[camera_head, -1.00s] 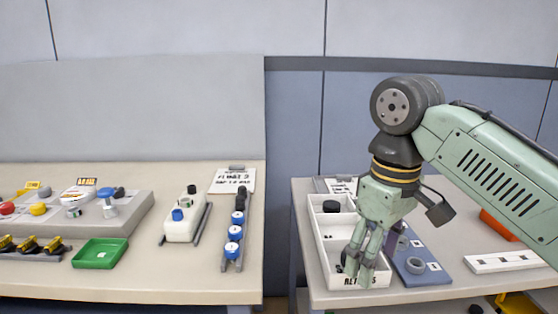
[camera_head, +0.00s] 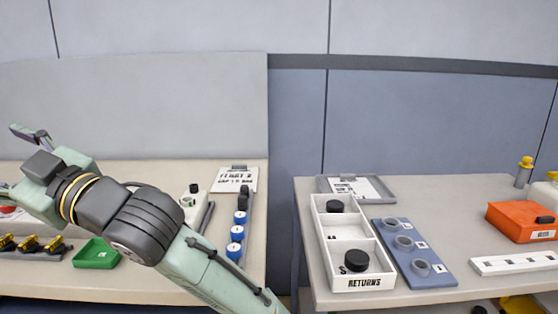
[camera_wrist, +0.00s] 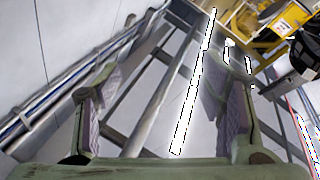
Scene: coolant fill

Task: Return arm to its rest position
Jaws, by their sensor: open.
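My gripper (camera_wrist: 168,78) is open in the wrist view, with its two padded fingers spread apart and nothing between them. Behind the fingers are a pale floor and grey frame bars. In the head view my arm reaches from the bottom centre up to the far left, over the left bench (camera_head: 262,200). The gripper end lies at the left picture edge, partly cut off. The arm hides part of that bench, including much of the grey fixture and part of the white bottle (camera_head: 194,193).
A green tray (camera_head: 97,254) and a rack of blue-topped vials (camera_head: 237,235) lie near my arm. On the right bench stand the white returns tray (camera_head: 318,232) with two black caps, a blue ring plate (camera_head: 412,250) and an orange box (camera_head: 520,222). A gap separates the benches.

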